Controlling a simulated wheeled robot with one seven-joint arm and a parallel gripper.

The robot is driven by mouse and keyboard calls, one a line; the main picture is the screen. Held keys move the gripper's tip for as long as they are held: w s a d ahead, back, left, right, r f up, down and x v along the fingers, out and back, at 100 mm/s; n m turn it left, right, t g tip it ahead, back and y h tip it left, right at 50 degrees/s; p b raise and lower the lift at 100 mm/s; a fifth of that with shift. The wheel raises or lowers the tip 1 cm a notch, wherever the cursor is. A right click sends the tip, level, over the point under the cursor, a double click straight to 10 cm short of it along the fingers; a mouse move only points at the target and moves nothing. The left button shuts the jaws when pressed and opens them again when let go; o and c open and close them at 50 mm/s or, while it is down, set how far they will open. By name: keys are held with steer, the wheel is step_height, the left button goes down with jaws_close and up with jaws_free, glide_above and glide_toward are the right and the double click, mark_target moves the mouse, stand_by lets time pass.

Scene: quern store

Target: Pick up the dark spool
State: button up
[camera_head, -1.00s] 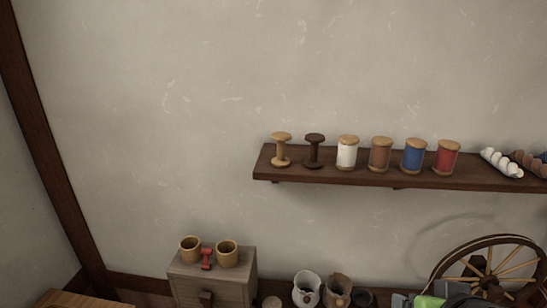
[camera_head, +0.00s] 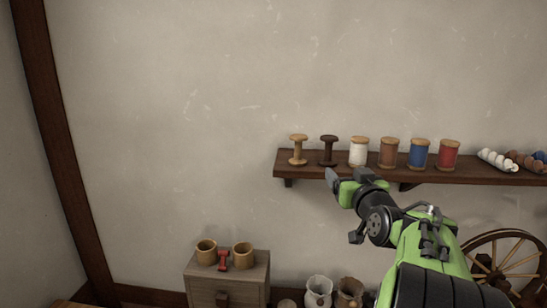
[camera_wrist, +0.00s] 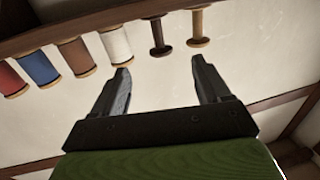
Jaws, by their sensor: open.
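The dark spool (camera_head: 328,151) stands upright and empty on the wall shelf (camera_head: 290,171), between a light wooden spool (camera_head: 298,150) and a spool of white thread (camera_head: 358,152). In the wrist view the dark spool (camera_wrist: 158,36) hangs upside down in the picture, beyond the fingertips and between their lines. My gripper (camera_wrist: 158,72) is open and empty. In the head view my gripper (camera_head: 345,187) is just below the shelf's front edge, below and slightly right of the dark spool, apart from it.
Below are a small cabinet (camera_head: 235,267) with two cups and a red spool, sacks (camera_head: 318,291), and a spinning wheel (camera_head: 505,258).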

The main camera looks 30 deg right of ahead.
steer(key=p, duration=0.3)
glide_toward(331, 152)
steer(key=x, duration=0.4)
steer(key=shift+w+f, duration=0.1)
steer(key=shift+w, duration=0.25)
steer(key=p+x, duration=0.2)
steer(key=x, duration=0.4)
steer(key=shift+d+f, duration=0.1)
steer(key=shift+d, duration=0.05)
steer(key=shift+s, duration=0.2)
steer(key=shift+c, duration=0.4)
steer(key=c, duration=1.1)
steer(key=shift+o, duration=0.2)
step_height(331, 152, up, 10)
steer(key=shift+r+p, duration=0.1)
steer(key=shift+p, duration=0.8)
steer(key=shift+w, duration=0.1)
